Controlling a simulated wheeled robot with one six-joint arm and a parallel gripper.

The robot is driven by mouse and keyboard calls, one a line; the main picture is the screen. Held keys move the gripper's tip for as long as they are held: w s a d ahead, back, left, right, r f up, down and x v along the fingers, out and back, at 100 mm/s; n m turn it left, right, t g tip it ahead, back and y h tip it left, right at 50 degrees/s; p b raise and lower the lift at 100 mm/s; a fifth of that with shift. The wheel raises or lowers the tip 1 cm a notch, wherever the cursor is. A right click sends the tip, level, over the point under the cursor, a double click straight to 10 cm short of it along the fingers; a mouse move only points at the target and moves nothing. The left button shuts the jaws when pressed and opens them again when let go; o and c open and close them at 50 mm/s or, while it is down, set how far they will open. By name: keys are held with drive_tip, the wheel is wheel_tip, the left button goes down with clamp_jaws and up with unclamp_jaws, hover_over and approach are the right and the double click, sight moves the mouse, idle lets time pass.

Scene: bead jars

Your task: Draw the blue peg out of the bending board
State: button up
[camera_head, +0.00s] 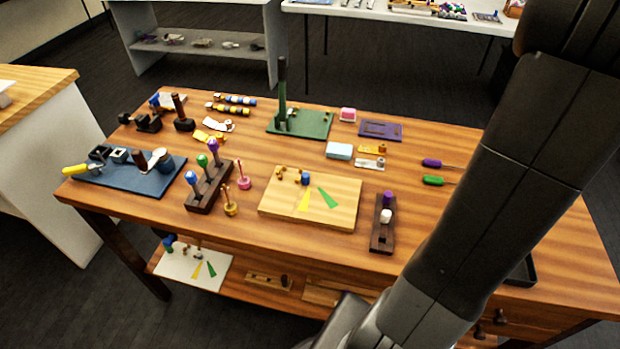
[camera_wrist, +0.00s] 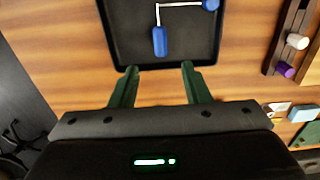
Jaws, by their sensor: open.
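The bending board (camera_head: 335,212) is a pale wooden board near the middle of the table, with a yellow and a green wedge shape on it. The blue peg (camera_head: 305,179) stands near its back edge, beside some small brown pegs. My gripper (camera_wrist: 158,67) shows in the wrist view with its two green fingers apart and nothing between them. It is over the near edge of a black tray (camera_wrist: 122,66), away from the board. In the head view my arm covers the right side and the gripper cannot be seen. The wrist view does not show the blue peg.
The tray holds a blue-handled thing (camera_wrist: 160,42) with a pale rod. A dark rack (camera_head: 378,238) with a white and a purple piece stands right of the board. A peg stand (camera_head: 208,190) stands left, a green press (camera_head: 300,124) behind. Bare wood lies before the board.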

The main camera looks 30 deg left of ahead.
drive_tip(key=shift+o, duration=0.3)
drive_tip(key=w+a+r+p, duration=0.2)
drive_tip(key=w+a+p, duration=0.15)
drive_tip(key=a, duration=1.05)
wheel_tip(320, 180, up, 2)
drive_tip(key=p, duration=0.6)
hover_over(305, 175)
wheel_tip(305, 175, down, 13)
drive_tip(key=shift+f+p, duration=0.2)
drive_tip(key=shift+p, duration=0.5)
drive_tip(key=shift+c, duration=0.4)
